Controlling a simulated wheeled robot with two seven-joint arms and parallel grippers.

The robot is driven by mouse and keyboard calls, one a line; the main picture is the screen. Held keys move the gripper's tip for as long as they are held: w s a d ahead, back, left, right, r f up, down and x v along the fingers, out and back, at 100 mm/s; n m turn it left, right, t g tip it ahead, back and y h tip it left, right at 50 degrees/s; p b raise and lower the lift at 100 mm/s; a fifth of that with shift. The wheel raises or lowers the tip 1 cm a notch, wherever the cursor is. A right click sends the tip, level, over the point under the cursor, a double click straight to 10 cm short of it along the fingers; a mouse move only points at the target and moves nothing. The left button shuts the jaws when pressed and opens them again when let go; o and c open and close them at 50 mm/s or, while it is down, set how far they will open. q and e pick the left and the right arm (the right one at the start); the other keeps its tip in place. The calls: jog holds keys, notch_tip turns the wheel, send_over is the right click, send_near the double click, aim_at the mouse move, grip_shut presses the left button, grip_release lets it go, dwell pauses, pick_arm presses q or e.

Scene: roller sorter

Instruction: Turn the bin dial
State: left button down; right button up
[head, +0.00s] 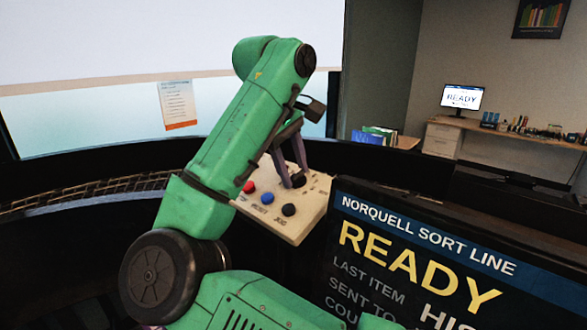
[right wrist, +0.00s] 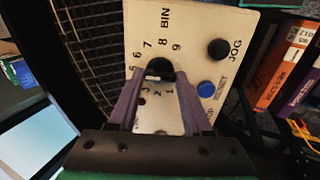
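The bin dial (right wrist: 160,68) is a dark round knob on a cream panel (right wrist: 204,24), with numbers around it and the word BIN. In the head view the dial (head: 298,181) sits at the panel's upper part, partly hidden by my fingers. My right gripper (right wrist: 162,76) has its two purple fingers on either side of the dial, their tips close against it with no clear gap. It also shows in the head view (head: 294,178). The dial's pointer is not clear. My left gripper is not in view.
A black JOG button (right wrist: 218,49) and a blue RESET button (right wrist: 206,89) are beside the dial. A red button (head: 249,187) is on the same panel. A screen reading READY (head: 420,265) stands right of the panel. A wire mesh (right wrist: 88,50) runs alongside.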

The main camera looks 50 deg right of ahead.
grip_shut()
jog(key=shift+n, duration=0.3)
jog(key=n+b, duration=0.1)
jog(key=n, duration=0.2)
jog(key=shift+n+b, duration=0.3)
jog(key=n+b, duration=0.1)
jog(key=n, duration=0.5)
jog(key=n+b, duration=0.1)
jog(key=n, duration=0.6)
jog(key=shift+n+b, duration=0.3)
jog(key=shift+b, duration=0.05)
jog(key=n, duration=0.6)
jog(key=shift+b, duration=0.4)
